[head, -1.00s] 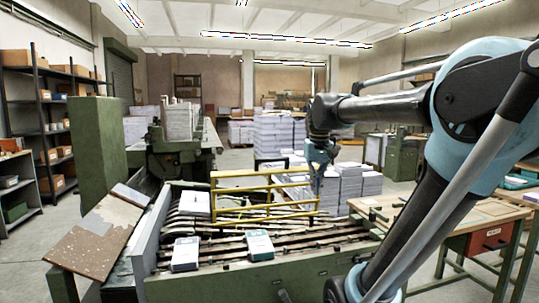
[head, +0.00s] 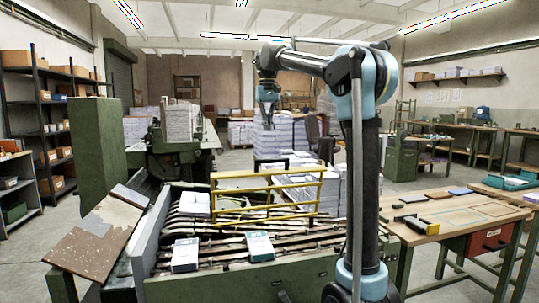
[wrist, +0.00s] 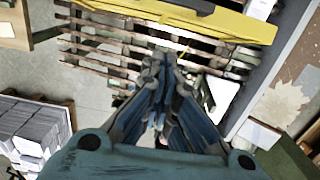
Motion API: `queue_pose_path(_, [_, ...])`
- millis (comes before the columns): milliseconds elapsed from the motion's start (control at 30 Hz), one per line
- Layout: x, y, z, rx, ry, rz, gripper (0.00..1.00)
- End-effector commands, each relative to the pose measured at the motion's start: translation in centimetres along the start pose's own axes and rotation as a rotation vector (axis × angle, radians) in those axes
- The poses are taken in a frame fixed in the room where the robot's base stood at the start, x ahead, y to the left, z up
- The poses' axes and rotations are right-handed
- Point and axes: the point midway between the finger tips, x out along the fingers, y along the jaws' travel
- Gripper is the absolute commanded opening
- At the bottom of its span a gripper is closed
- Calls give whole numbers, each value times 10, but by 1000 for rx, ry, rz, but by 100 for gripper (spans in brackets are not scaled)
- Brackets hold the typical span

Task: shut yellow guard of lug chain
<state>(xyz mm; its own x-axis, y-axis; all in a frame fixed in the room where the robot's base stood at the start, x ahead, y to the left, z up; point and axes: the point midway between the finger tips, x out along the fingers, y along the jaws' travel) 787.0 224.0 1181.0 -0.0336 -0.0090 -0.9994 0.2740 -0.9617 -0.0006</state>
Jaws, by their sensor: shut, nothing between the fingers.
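The yellow guard (head: 268,189) is a frame of rails standing raised over the lug chain (head: 215,248), toward the far side of the green machine. A yellow piece, apparently part of the guard (wrist: 185,17), crosses the top of the wrist view, with the slatted chain bed (wrist: 120,45) below it. My gripper (head: 268,122) is above the guard's upper rail in the head view, apart from it and pointing down. Its blue fingers also show in the wrist view (wrist: 158,68), closed together with nothing between them.
Booklets (head: 260,246) lie on the chain bed. A wooden table (head: 465,218) with a yellow-and-black tool stands at right. Paper stacks (head: 285,140) stand behind the machine. A speckled sloping board (head: 88,245) is at left.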

Motion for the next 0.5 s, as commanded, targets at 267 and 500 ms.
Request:
queue_pose_path(267, [18, -2, -3, -2, -2, 0, 0])
queue_pose_path(500, [58, -2, -3, -2, -2, 0, 0])
